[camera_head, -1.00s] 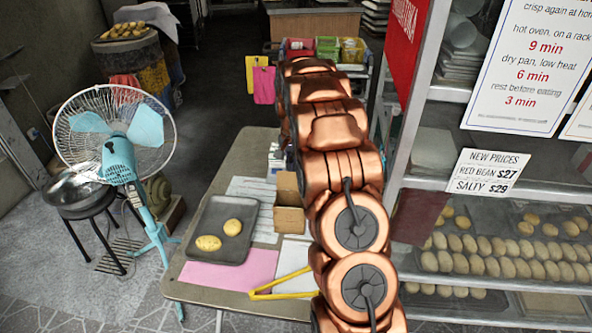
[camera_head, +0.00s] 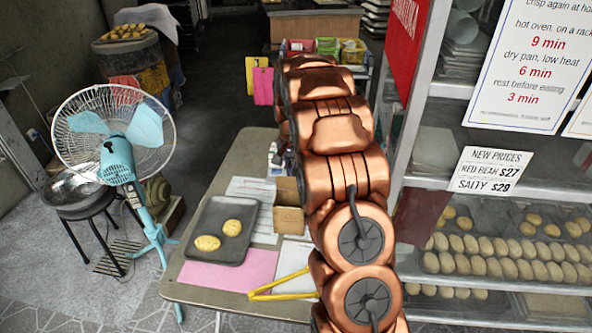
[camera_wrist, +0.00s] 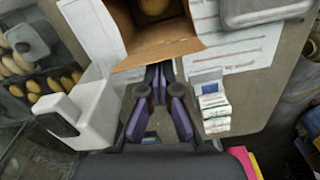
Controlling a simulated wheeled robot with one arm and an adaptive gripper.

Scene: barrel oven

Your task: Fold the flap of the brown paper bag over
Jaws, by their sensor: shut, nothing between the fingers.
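The brown paper bag (camera_head: 288,221) stands on the table in the head view, left of my arm and partly hidden by it. In the wrist view the bag (camera_wrist: 185,48) is at the top centre, its mouth open towards the camera. Round brown baked goods (camera_wrist: 158,8) show inside. The bag's flap (camera_wrist: 150,56) spreads out along the mouth's near edge. My gripper (camera_wrist: 160,70) is shut and empty, its fingertips right at the flap's edge; I cannot tell whether they touch it. The gripper is hidden behind my arm in the head view.
Yellow tongs (camera_head: 283,296) lie at the front. In the wrist view, a white container (camera_wrist: 95,110) and stacked small boxes (camera_wrist: 213,112) flank my gripper. A glass display case stands at right.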

